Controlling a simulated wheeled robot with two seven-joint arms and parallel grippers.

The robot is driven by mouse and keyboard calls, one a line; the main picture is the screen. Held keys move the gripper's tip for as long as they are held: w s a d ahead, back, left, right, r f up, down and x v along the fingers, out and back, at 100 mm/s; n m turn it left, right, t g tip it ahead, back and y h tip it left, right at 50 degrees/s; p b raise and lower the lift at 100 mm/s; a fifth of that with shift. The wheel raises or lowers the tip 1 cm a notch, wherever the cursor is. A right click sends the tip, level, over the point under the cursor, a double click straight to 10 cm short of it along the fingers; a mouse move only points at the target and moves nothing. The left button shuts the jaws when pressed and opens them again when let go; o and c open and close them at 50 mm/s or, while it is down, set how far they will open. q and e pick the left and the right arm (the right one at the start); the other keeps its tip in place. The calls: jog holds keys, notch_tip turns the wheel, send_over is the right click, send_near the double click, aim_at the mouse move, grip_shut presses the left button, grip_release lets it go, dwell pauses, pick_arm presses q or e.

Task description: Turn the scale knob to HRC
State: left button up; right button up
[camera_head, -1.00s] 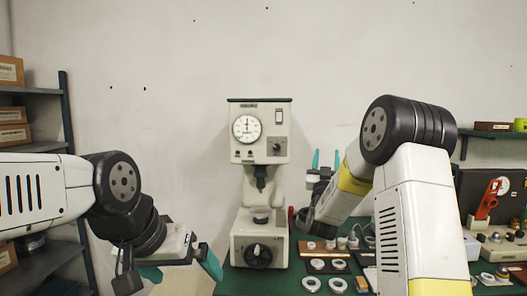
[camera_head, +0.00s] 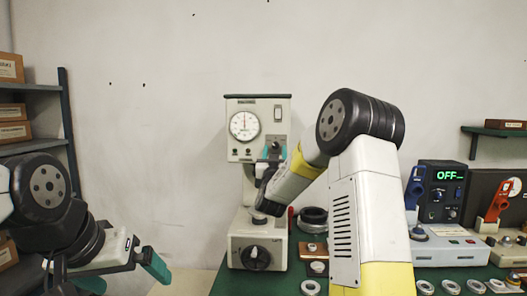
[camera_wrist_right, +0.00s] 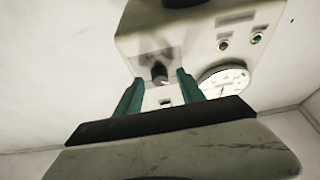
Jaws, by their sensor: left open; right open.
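The cream hardness tester (camera_head: 233,145) stands in the middle of the head view, with a round dial gauge (camera_head: 244,126). A small dark knob (camera_head: 275,146) is on its upper head panel; its scale marks are too small to read. My right gripper (camera_head: 275,153) is at this knob, open, its teal fingers either side. In the right wrist view the knob (camera_wrist_right: 159,73) shows between and just beyond the two fingertips (camera_wrist_right: 157,78), with no contact visible. A larger black dial knob (camera_head: 256,257) is on the tester's base. My left gripper (camera_head: 122,276) is open and empty at lower left.
My right forearm hides part of the tester's column and bench. Metal rings (camera_head: 311,287) lie on the green bench. An instrument reading OFF (camera_head: 440,190) and a red-handled device (camera_head: 497,200) stand at right. A shelf with boxes (camera_head: 12,112) is at left.

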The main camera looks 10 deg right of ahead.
jog(key=shift+w+d+r, duration=0.2)
jog(key=shift+w+r, duration=0.1)
jog(key=shift+w, duration=0.2)
jog(key=shift+c, duration=0.3)
grip_shut()
